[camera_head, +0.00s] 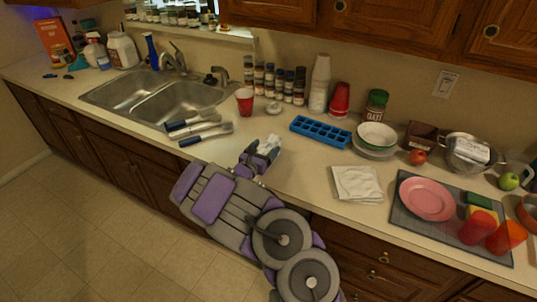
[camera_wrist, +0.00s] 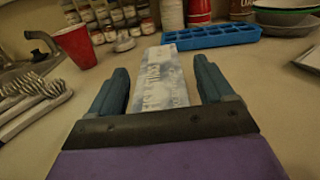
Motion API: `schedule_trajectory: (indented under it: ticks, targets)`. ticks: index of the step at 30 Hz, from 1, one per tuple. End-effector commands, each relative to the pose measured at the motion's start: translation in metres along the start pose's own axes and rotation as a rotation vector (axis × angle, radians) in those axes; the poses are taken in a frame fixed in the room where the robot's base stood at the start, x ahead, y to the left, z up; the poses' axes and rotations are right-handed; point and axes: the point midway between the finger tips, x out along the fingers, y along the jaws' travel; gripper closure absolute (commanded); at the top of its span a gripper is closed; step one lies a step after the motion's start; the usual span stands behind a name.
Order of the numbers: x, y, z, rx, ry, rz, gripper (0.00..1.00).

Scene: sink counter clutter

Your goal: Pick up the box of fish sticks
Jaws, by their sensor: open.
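The box of fish sticks (camera_wrist: 160,80) is pale blue and white with faint lettering. In the wrist view it lies lengthwise between the two fingers of my gripper (camera_wrist: 160,92), with a gap on each side, and its near end is hidden behind the gripper's dark bar. In the head view the box (camera_head: 269,146) shows only in part, at the tip of my gripper (camera_head: 262,156), over the counter. My gripper is open around the box. I cannot tell whether either finger touches it.
A blue ice tray (camera_head: 320,131) lies beyond the box. A red cup (camera_head: 244,101) and steel tongs (camera_head: 207,134) are to the left, near the sink (camera_head: 180,101). A folded white cloth (camera_head: 358,184) lies to the right. Spice jars (camera_head: 278,84) stand at the back.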

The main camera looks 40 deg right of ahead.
Motion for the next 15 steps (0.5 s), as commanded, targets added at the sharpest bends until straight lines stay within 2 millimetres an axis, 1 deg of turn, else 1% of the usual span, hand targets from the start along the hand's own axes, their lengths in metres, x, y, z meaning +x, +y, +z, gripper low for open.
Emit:
schedule_trajectory:
  ticks: [2,15]
  targets:
    - [-0.0004,0.0004,0.0002,0.0,0.0,0.001,0.19]
    - [0.0047,-0.0017,-0.0024,0.001,0.006,0.0,0.6]
